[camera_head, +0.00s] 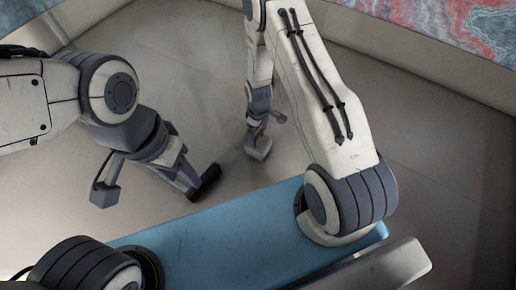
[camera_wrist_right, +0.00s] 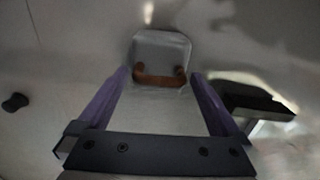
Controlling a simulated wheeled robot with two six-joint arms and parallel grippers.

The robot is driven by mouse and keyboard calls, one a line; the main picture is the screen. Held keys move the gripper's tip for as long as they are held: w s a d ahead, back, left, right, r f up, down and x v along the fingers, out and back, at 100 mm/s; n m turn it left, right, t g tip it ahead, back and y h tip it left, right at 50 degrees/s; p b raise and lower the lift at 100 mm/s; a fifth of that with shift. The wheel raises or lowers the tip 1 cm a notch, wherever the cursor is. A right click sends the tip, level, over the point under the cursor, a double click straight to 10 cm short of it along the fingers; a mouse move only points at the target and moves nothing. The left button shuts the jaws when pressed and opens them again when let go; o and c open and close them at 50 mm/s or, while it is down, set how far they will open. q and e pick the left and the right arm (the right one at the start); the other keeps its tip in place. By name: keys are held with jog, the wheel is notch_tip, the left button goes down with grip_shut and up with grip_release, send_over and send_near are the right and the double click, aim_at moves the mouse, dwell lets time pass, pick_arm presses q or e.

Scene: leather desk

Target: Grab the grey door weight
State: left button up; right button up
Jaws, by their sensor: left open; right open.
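The grey door weight (camera_wrist_right: 160,44) shows in the right wrist view as a pale grey block with a brown handle (camera_wrist_right: 160,79) across its near side. It lies ahead of my right gripper (camera_wrist_right: 160,90), framed between the two purple fingers. The fingers are open, and I see no contact with the weight. In the head view my right gripper (camera_head: 258,146) points down near the floor, and I cannot make out the weight clearly there. My left gripper (camera_head: 192,182) is open and empty, above the floor to the left.
A blue surface (camera_head: 225,245) spans the lower middle of the head view. Bare grey floor (camera_head: 215,75) lies around both grippers. A wall with a colourful panel (camera_head: 450,25) stands at the upper right. A small dark knob (camera_wrist_right: 15,102) shows at the left in the wrist view.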

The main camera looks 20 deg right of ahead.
jog(key=shift+f, duration=0.45)
jog(key=shift+r, duration=0.1)
grip_shut()
jog(key=shift+r, duration=0.2)
